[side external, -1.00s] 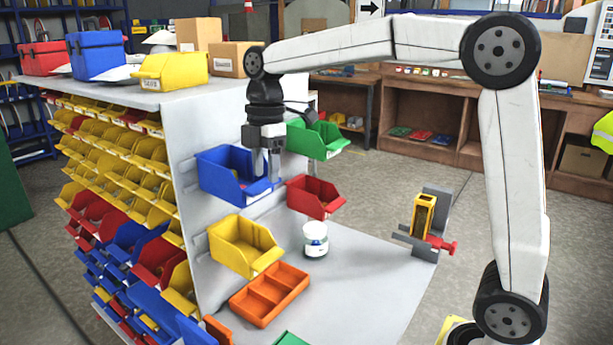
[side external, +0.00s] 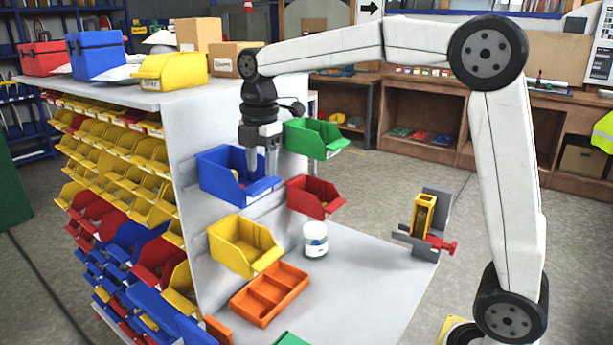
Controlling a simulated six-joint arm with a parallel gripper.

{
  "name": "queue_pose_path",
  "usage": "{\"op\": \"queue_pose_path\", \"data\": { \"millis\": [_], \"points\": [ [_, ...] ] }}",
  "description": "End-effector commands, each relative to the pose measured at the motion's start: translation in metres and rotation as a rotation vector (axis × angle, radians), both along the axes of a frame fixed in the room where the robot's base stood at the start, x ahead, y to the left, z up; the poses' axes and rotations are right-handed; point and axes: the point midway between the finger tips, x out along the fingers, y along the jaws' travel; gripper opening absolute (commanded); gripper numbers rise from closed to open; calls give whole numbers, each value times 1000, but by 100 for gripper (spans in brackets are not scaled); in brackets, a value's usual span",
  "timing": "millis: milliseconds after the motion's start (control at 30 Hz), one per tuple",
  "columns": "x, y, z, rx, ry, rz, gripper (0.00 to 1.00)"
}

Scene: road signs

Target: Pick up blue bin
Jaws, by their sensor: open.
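The blue bin (side external: 225,180) hangs on the grey upright panel in the upper left of the work area, its open front facing right. My gripper (side external: 262,170) points down at the bin, with its two fingers apart. One finger overlaps the bin's interior in the picture and the other is near its right front edge. I cannot tell whether either finger touches the bin. The bin is still in its place on the panel.
A green bin (side external: 318,136) and a red bin (side external: 314,197) hang close on the right. A yellow bin (side external: 240,246) hangs below. A white jar (side external: 315,240), an orange tray (side external: 269,293) and a vise-like fixture (side external: 424,222) stand on the grey bench.

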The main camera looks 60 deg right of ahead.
Motion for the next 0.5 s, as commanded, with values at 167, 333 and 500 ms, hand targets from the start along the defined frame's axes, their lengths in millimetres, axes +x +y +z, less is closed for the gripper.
{"op": "queue_pose_path", "data": {
  "millis": [167, 333, 500],
  "points": [
    [0, 0, -8, 0, 2, 0, 50],
    [1, -1, -26, 0, 3, -1, 50],
    [3, -1, -44, -1, 1, -1, 50]
  ]
}}
